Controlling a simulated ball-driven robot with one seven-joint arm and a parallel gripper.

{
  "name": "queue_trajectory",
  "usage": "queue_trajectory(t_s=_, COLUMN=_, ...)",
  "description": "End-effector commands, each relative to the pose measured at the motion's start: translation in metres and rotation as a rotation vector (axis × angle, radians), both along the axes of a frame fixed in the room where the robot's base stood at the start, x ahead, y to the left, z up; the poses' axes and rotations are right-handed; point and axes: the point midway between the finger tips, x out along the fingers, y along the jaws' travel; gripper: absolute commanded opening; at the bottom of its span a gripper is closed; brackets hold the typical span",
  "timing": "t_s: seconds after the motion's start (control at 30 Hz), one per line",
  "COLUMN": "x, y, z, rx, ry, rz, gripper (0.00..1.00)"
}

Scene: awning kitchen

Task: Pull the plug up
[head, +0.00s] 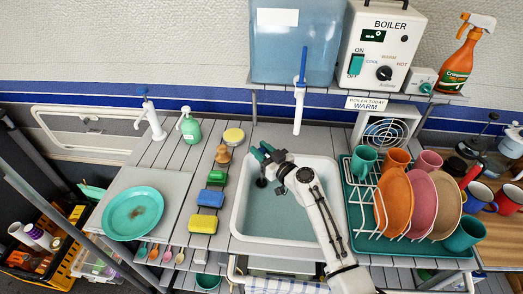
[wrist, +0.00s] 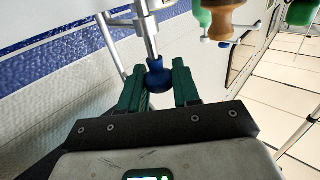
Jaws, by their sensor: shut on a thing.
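In the wrist view my gripper's fingers (wrist: 157,75) stand a little apart. I cannot tell whether the plug is seated or lifted. Greenish water (head: 285,220) lies in the sink.
A brown brush (head: 223,154) and several sponges (head: 208,197) line the left rim. A dish rack (head: 365,220) stands right. A white spout (head: 299,110) hangs behind.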

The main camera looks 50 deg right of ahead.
Motion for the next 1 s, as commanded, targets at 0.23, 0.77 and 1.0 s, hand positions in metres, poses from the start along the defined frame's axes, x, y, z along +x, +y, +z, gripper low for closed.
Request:
queue_trajectory(t_s=0.23, x=0.000, y=0.000, z=0.000, rx=0.000, ry=0.000, rz=0.000, gripper=0.00)
queue_trajectory(t_s=0.77, x=0.000, y=0.000, z=0.035, rx=0.000, ry=-0.002, rz=0.000, gripper=0.00)
queue_trajectory(t_s=1.0, x=0.000, y=0.000, z=0.034, rx=0.000, ry=-0.001, rz=0.000, gripper=0.33)
